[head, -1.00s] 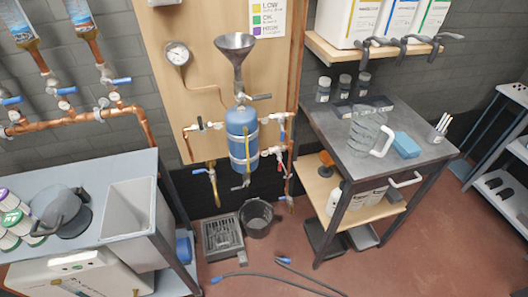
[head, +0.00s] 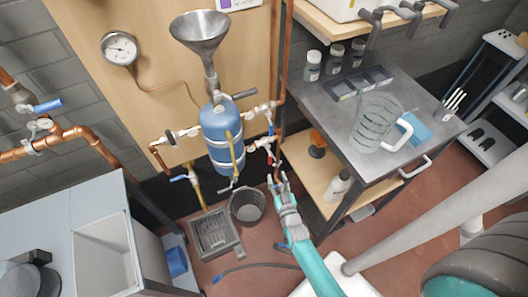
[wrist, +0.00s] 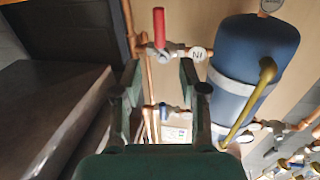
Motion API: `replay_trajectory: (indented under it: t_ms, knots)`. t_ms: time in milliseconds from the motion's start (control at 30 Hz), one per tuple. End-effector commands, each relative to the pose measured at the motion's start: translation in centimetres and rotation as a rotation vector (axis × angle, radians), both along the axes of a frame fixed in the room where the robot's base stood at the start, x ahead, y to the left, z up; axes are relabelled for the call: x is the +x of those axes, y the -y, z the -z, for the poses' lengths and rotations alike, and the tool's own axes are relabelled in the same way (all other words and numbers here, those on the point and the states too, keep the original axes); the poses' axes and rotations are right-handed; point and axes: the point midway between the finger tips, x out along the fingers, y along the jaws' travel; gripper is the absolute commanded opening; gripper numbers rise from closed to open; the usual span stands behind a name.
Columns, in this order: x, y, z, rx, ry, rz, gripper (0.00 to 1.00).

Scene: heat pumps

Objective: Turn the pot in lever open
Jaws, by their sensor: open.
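The blue pot (head: 220,130) hangs on the wooden board below a metal funnel. The wrist view shows the pot (wrist: 255,50) at the upper right. Beside it a valve carries a round white tag (wrist: 197,54), lettered IN and seen upside down, and a red lever (wrist: 159,27) pointing up in that picture. In the head view this red lever is small, at the pot's lower right (head: 275,160). My gripper (head: 281,183) is just below that valve. In the wrist view my gripper (wrist: 162,85) is open and empty, its fingers apart from the red lever.
Copper pipes and a blue-handled valve (wrist: 165,112) show between and beyond the fingers. A metal table (head: 345,135) with a glass jug (head: 375,122) stands close on the right. A black bucket (head: 247,207) and a grey drain tray (head: 215,235) are on the floor below.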

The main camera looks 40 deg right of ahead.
Motion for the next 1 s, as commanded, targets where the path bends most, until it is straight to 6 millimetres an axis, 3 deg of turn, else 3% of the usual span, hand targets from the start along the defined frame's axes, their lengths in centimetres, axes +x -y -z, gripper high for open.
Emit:
replay_trajectory:
  t_ms: [600, 1000]
  knots:
    - [8.1, 4.2, -0.1, 0.0, 0.001, 0.0, 0.42]
    - [9.3, 4.8, 0.0, 0.0, -0.001, -0.001, 0.42]
